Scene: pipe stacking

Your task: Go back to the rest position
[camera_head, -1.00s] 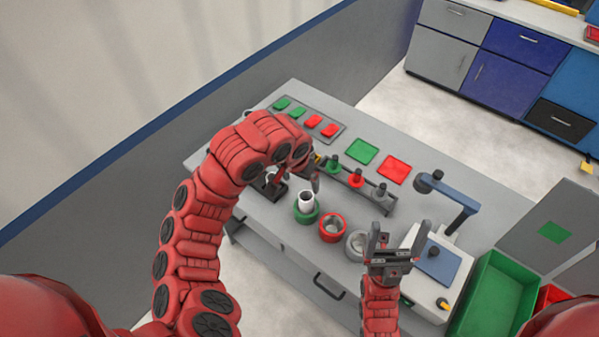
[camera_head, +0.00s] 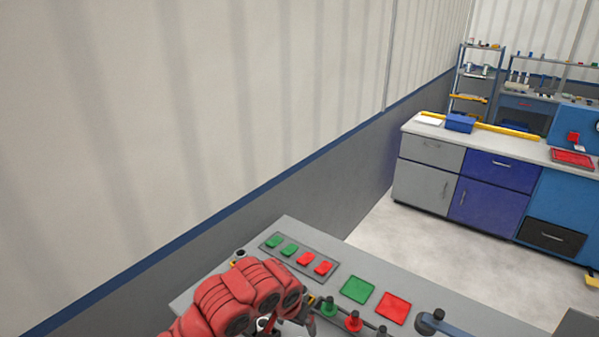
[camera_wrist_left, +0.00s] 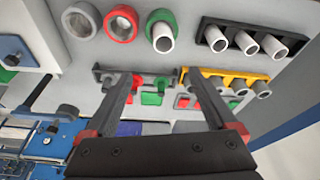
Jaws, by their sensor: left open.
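My left arm (camera_head: 235,300) reaches in from the bottom of the head view over the workbench. Its gripper (camera_head: 308,322) is partly cut off there. In the left wrist view my left gripper (camera_wrist_left: 158,76) is open, with nothing between its fingers. Ahead of it a white pipe (camera_wrist_left: 163,40) stands in a green ring (camera_wrist_left: 159,22). A red ring (camera_wrist_left: 122,23) and a grey ring (camera_wrist_left: 81,19) sit beside it, both without a pipe. My right gripper is outside the head view.
The workbench (camera_head: 455,315) carries a button panel (camera_head: 298,257), a green square (camera_head: 358,290) and a red square (camera_head: 393,307). A black rack (camera_wrist_left: 262,38) and a yellow rack (camera_wrist_left: 215,78) hold pipes. A wall (camera_head: 200,130) rises behind. Cabinets (camera_head: 430,185) stand across open floor.

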